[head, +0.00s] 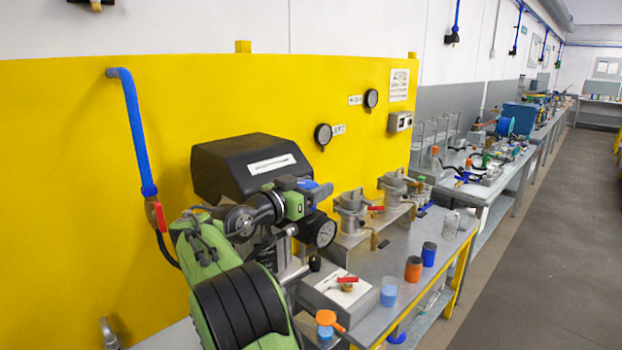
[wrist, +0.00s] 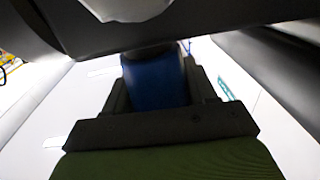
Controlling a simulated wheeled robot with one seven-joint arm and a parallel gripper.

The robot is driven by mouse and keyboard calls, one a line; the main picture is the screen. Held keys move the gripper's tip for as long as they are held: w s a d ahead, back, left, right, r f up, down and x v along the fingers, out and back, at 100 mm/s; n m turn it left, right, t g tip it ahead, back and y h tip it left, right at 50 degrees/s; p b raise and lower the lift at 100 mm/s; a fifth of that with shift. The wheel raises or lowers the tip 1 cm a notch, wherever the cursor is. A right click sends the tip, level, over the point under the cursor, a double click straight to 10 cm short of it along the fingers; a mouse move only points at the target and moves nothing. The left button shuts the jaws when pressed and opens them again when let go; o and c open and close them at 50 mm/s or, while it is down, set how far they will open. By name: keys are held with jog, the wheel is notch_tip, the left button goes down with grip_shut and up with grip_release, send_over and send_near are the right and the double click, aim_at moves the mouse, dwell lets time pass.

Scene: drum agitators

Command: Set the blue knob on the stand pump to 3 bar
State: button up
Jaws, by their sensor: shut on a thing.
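The stand pump is a dark unit with a black hood (head: 235,170) and a white label, in front of the yellow panel. The blue knob (head: 323,191) shows at the end of my gripper (head: 308,185), to the right of the hood. In the wrist view the blue knob (wrist: 155,82) sits between the two dark fingers, which are shut on it. A round dial gauge (head: 323,231) is just below my gripper; its reading is too small to tell. My green arm hides much of the pump's lower body.
Two metal vessels (head: 352,212) stand close to the right. A grey box with a red-handled valve (head: 338,290), a blue-filled beaker (head: 389,291) and an orange container (head: 413,268) are on the bench. A blue pipe (head: 135,130) runs down the panel at left.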

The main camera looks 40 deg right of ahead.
jog(key=shift+m+g+p, duration=0.35)
jog(key=shift+m+g, duration=0.05)
jog(key=shift+g, duration=0.2)
jog(key=o, duration=1)
jog(key=a, duration=1.5)
jog(key=shift+s+a+b, duration=0.25)
jog(key=shift+a+b, duration=0.1)
jog(key=shift+b, duration=0.05)
